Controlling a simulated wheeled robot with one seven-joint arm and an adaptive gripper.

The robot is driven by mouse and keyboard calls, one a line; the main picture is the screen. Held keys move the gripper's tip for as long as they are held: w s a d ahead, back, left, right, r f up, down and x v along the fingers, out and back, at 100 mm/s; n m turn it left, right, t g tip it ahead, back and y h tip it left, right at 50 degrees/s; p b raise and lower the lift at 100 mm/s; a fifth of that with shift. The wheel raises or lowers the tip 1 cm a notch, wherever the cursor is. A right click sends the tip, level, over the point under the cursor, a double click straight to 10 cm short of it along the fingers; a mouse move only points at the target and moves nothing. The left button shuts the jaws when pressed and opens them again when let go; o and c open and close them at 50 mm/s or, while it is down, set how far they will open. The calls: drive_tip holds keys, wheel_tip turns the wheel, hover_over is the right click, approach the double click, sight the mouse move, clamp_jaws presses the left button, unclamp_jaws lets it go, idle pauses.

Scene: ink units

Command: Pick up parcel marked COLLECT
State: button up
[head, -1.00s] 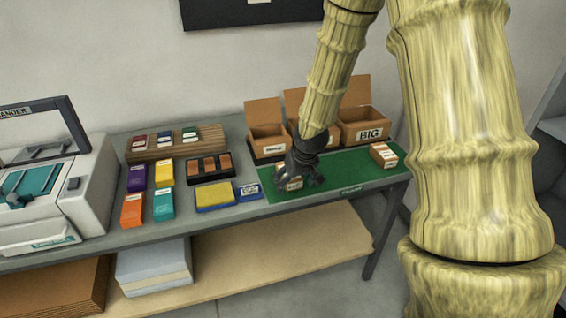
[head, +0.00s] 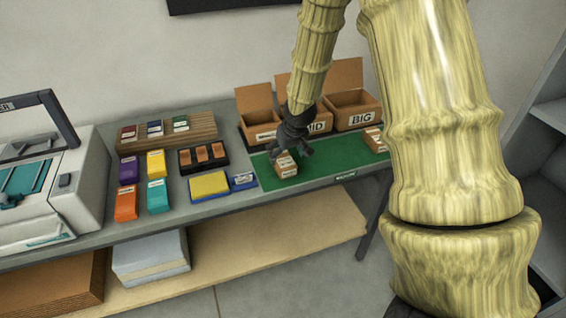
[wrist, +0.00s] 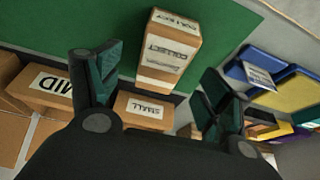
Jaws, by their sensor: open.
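The parcel marked COLLECT (wrist: 168,50) is a brown cardboard box with white labels, lying on the green mat (wrist: 228,22) in the wrist view. It also shows in the head view (head: 286,166), near the left part of the mat. My gripper (head: 291,147) is open above and just behind this parcel. In the wrist view the two fingers of my gripper (wrist: 157,72) are spread on either side of the parcel's near end, with nothing held. Gaps show beside the parcel. The exact height of the fingers above it is hard to tell.
Open boxes marked SMALL (wrist: 145,110), MID (wrist: 55,90) and BIG (head: 356,110) stand behind the mat. Another parcel (head: 375,140) lies at the mat's right. A yellow pad (head: 209,185) and a blue box (head: 243,181) sit left of the mat.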

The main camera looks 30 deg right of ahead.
sight(283, 158)
drive_tip(key=shift+p+x, duration=0.65)
drive_tip(key=shift+x, duration=1.95)
drive_tip(key=shift+w+a+f, duration=0.1)
drive_tip(key=shift+w+f, duration=0.1)
drive_tip(key=c, duration=1.2)
drive_tip(key=shift+c, duration=0.2)
drive_tip(key=shift+r, duration=0.2)
